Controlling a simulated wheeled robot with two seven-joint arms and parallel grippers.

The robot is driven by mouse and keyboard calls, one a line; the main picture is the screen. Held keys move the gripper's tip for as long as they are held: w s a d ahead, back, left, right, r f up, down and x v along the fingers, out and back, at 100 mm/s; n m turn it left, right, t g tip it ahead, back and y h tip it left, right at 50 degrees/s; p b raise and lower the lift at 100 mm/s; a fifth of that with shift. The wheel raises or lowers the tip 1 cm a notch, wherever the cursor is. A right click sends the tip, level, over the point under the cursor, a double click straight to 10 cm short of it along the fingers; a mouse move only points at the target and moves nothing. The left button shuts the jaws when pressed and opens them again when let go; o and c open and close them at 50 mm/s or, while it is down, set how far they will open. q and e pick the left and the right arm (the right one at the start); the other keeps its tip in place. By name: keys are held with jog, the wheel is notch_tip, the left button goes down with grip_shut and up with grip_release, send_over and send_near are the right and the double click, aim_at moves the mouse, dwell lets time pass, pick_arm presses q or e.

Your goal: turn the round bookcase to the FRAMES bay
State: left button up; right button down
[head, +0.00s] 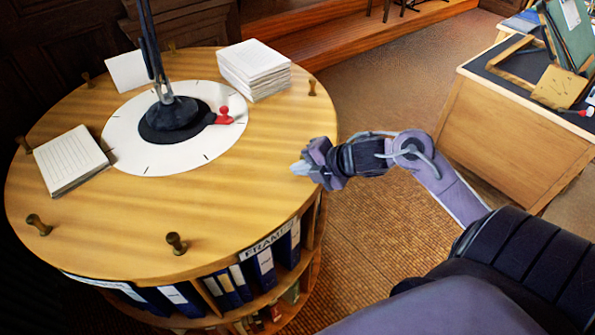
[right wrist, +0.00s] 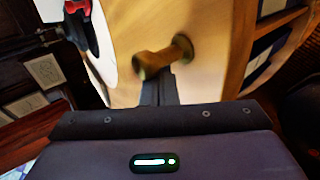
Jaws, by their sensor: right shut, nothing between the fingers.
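The round bookcase (head: 200,215) has a wooden top with brass pegs, such as one at the front (head: 177,243) and one at the back right (head: 312,88). The FRAMES label (head: 268,245) is above blue binders on its front right side. A white disc (head: 120,155) with tick marks and a red pointer (head: 224,115) sits on top. My right gripper (head: 300,168) is shut and empty at the top's right rim. In the right wrist view, its fingertips (right wrist: 158,88) are right by a brass peg (right wrist: 160,58); I cannot tell if they touch. My left gripper is out of view.
Paper stacks lie on the top at the left (head: 70,160) and back right (head: 254,70), with a white card (head: 127,71) behind. A dark lamp base (head: 172,118) stands at the centre. A wooden desk (head: 510,130) is at right, with open floor between.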

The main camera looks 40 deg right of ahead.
jog(key=d, duration=0.1)
jog(key=w+d, duration=0.1)
jog(key=d, duration=0.1)
jog(key=shift+w+r, duration=0.1)
jog(key=shift+w, duration=0.2)
jog(key=shift+w+d, duration=0.1)
jog(key=shift+d, duration=0.3)
jog(key=shift+n+y, duration=0.3)
jog(key=shift+n, duration=0.2)
jog(key=w+d, duration=0.1)
jog(key=d+b, duration=0.1)
jog(key=w+d, duration=0.1)
jog(key=shift+w+d+f+b, duration=0.25)
jog(key=shift+w+d+b, duration=0.05)
jog(key=shift+d+b, duration=0.1)
jog(key=shift+w+d+r+g, duration=0.15)
jog(key=shift+w+d+g, duration=0.05)
jog(key=shift+d+g, duration=0.15)
